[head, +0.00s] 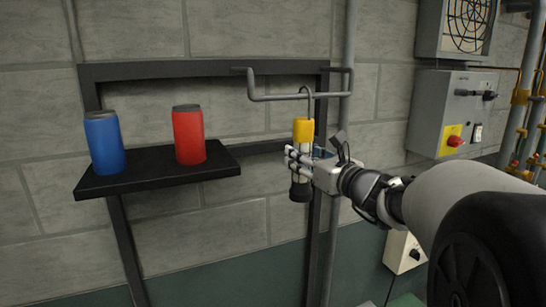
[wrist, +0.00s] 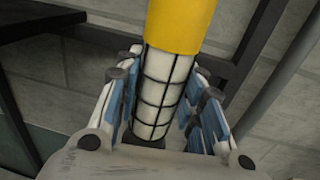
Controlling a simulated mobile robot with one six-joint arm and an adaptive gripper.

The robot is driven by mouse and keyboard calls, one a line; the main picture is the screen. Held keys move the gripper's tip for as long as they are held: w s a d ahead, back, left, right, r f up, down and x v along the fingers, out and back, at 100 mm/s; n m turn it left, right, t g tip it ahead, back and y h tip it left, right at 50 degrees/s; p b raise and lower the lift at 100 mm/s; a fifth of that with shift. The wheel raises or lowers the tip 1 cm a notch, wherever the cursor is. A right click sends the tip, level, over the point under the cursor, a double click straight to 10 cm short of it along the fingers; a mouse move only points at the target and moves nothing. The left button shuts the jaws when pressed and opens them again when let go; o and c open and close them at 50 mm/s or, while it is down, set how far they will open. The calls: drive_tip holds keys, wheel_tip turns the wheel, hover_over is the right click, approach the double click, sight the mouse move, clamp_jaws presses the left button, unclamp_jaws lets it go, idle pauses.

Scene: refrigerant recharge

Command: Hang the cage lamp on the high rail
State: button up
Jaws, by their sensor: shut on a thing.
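The cage lamp has a yellow top (head: 303,130), a white body in a black wire cage (wrist: 160,85) and a dark lower end. It is upright. A grey hook rises from its top and meets the high rail (head: 290,97) in the head view; I cannot tell whether the hook bears on the rail. The rail is a grey bar with upturned ends, fixed in front of the wall. My gripper (head: 297,162) is shut around the caged body from the right, below the yellow part. In the wrist view its fingers (wrist: 165,100) lie on both sides of the cage.
A black shelf (head: 140,182) at left holds a blue canister (head: 104,142) and a red canister (head: 189,135). A vertical grey pipe (head: 346,60) runs behind my gripper. A grey switch box (head: 452,115) with a red knob is at right.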

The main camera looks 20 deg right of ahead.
drive_tip(key=shift+f, duration=0.2)
drive_tip(key=o, duration=1.4)
drive_tip(key=shift+c, duration=0.2)
drive_tip(key=shift+f, duration=0.1)
